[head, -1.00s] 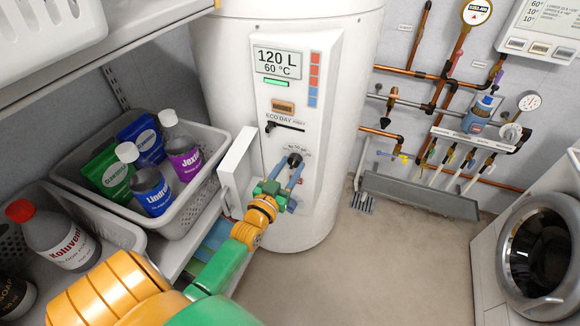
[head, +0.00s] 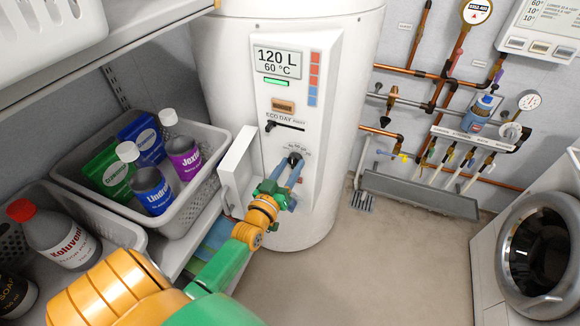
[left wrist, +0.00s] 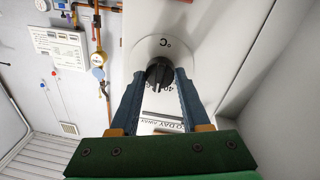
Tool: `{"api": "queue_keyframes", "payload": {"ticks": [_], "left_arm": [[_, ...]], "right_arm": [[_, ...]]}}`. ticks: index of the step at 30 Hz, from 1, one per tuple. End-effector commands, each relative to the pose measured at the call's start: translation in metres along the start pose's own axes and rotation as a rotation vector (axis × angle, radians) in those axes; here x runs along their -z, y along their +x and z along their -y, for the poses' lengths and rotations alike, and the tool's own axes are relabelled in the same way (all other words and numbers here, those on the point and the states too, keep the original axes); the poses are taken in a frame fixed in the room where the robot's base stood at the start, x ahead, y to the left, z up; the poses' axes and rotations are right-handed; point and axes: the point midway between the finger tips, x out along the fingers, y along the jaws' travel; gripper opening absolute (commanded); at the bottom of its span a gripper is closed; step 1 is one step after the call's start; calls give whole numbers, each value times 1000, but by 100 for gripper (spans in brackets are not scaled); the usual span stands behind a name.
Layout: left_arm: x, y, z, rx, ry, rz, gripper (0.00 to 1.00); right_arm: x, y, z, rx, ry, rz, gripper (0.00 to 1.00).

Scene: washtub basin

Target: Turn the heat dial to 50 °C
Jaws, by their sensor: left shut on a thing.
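The heat dial (head: 295,160) is a small black knob low on the front panel of the white boiler (head: 290,60). It also shows in the left wrist view (left wrist: 159,76), on a pale round plate with a °C mark and partly hidden numbers. My left gripper (head: 290,170) reaches it from below, its blue fingers on either side of the knob and shut on it. The knob's exact setting cannot be read. The boiler display (head: 277,62) reads 120 L and 60 °C. My right gripper is not in view.
A small white open door (head: 238,165) stands left of the dial, close to my left arm. A basket (head: 205,195) of bottles and packs sits on the shelf at left. The middle floor is clear.

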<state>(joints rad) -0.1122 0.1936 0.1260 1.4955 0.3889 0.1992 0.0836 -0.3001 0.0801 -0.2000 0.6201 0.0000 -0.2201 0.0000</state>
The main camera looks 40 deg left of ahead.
Motion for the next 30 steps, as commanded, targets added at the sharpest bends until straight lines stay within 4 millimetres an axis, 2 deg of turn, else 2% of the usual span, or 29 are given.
{"api": "queue_keyframes", "payload": {"ticks": [1, 2, 5, 14, 24, 30], "left_arm": [[0, 0, 0, 0, 0, -1, 0], [0, 0, 0, 0, 0, -1, 49], [0, 0, 0, 0, 1, -1, 76], [0, -2, 0, 0, 1, 0, 77], [-1, -64, 0, 1, 0, 2, 77], [0, -71, 0, 0, 0, 0, 77]], "right_arm": [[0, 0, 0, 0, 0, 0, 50], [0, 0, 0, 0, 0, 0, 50], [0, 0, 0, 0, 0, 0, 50], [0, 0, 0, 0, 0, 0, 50], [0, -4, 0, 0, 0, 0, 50], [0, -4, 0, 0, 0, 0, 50]]}}
